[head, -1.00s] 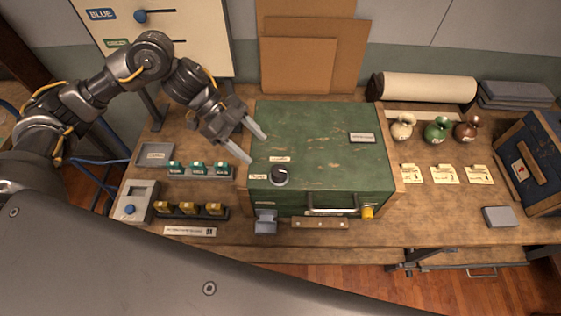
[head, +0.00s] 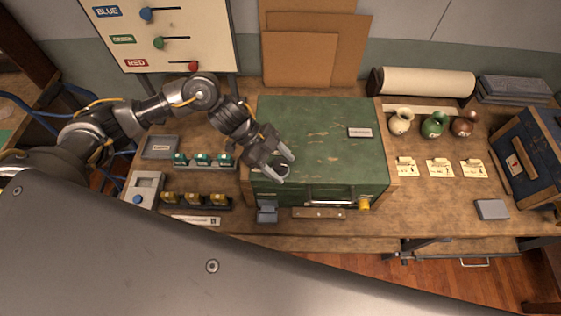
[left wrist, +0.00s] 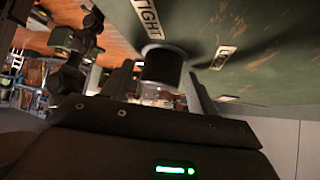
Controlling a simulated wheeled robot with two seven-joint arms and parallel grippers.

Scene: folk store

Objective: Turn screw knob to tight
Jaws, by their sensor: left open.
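The screw knob (left wrist: 162,66) is a dark, round knob on the green box (head: 325,145), near the box's front left corner. In the head view my left gripper (head: 286,166) is over the knob and mostly hides it. In the left wrist view the knob sits between the tips of my two open fingers, with a label reading TIGHT (left wrist: 148,18) beyond it. A second label (left wrist: 222,57) is right of the knob. I cannot tell whether either finger touches the knob. My right gripper is out of view.
Green-topped blocks (head: 203,160) and yellow blocks (head: 195,200) stand in racks left of the box. A grey bracket (head: 266,212) is at its front. Small vases (head: 434,125) and paper tags (head: 440,168) are to the right. A board with coloured sliders (head: 160,30) stands behind.

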